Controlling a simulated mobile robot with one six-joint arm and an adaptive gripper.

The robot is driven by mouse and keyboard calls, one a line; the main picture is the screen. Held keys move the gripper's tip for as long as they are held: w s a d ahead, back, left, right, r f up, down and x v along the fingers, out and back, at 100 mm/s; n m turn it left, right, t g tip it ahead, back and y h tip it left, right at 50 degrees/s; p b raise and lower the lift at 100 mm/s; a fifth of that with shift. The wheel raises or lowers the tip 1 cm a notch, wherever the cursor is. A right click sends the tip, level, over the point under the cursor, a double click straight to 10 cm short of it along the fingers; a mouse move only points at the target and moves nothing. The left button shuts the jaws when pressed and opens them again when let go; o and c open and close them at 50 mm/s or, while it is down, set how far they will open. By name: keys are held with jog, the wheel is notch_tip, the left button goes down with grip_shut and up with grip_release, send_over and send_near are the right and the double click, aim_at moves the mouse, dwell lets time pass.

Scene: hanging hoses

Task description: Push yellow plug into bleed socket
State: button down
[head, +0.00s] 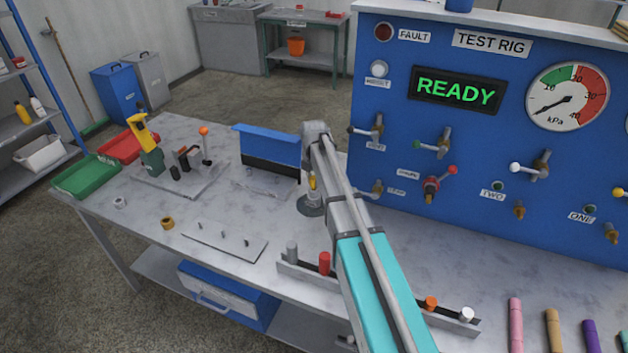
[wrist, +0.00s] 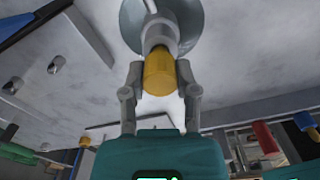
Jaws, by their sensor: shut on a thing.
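My gripper (wrist: 159,66) is shut on the yellow plug (wrist: 159,75), one finger on each side of it. A grey stem and a round grey base show at the plug's far end in the wrist view. In the head view a bit of the yellow plug (head: 312,183) shows beside my arm, above the round grey base (head: 311,207) on the bench. My fingers are mostly hidden there. The blue test rig has brass sockets along its lower face. One, low at the left (head: 377,187), is partly behind my arm; its label is too small to read surely.
The test rig panel (head: 470,130) stands right of my gripper, with valve handles sticking out. A blue-topped dark box (head: 268,150) stands to the left. A rack with a red plug (head: 324,263) lies in front. Bare bench (head: 150,195) shows at the left.

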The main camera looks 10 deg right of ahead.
aim_at(314, 178)
jog(key=shift+f+b, duration=0.65)
jog(key=shift+f, duration=0.05)
jog(key=shift+c, duration=1.5)
grip_release()
jog(key=shift+r, duration=0.15)
notch_tip(314, 178, up, 9)
jog(key=p, duration=0.9)
jog(key=shift+r, duration=0.1)
